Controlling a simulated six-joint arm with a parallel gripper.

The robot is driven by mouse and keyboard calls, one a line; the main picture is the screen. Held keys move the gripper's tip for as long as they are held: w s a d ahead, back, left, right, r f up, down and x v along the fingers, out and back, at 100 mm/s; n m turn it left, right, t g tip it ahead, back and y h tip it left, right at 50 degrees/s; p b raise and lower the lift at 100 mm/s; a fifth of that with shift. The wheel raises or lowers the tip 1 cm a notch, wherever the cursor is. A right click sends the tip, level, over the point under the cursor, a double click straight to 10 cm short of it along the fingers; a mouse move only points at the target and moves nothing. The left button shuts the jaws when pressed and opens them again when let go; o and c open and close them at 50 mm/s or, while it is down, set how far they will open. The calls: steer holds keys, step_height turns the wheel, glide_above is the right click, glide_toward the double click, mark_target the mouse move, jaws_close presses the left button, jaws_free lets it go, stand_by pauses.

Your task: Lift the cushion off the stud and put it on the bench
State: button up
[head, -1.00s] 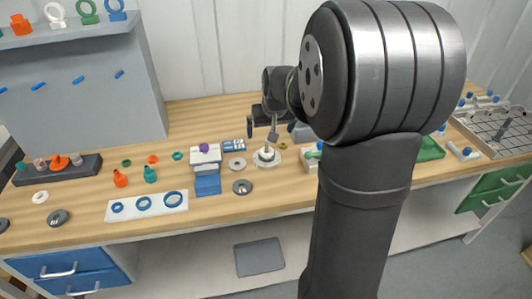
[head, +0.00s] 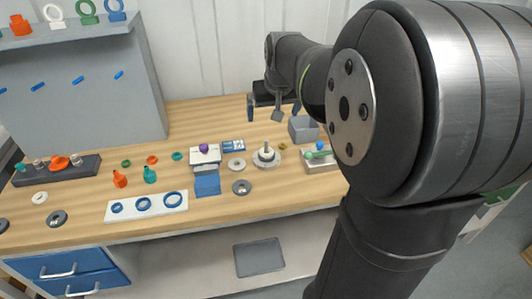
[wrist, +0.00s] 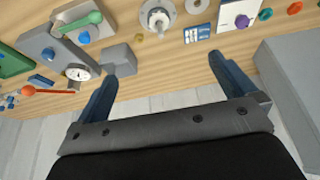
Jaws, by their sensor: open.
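A stud (head: 266,147) stands upright on a round pale base on the bench (head: 130,222). A whitish ring-like piece, apparently the cushion (head: 267,155), sits low around the stud. In the wrist view the stud and the pale cushion (wrist: 158,19) show at the top centre, beyond my fingertips. My gripper (head: 274,108) is open and empty, behind the stud in the head view and apart from it.
A white block with a purple knob (head: 204,149) is further left. Bare wood lies behind these things.

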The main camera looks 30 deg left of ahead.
steer(key=shift+s+d+r, duration=0.1)
steer(key=shift+r, duration=0.3)
steer(key=c, duration=0.6)
steer(key=shift+c, duration=0.2)
steer(key=m+g+h, duration=0.3)
steer(key=m, duration=1.9)
glide_above(267, 147)
steer(key=w, duration=0.1)
step_height(267, 147, down, 4)
steer(key=shift+s+a+f, duration=0.15)
steer(key=shift+f, duration=4.2)
steer(key=shift+s+a+f, duration=0.1)
steer(key=shift+f, duration=4.25)
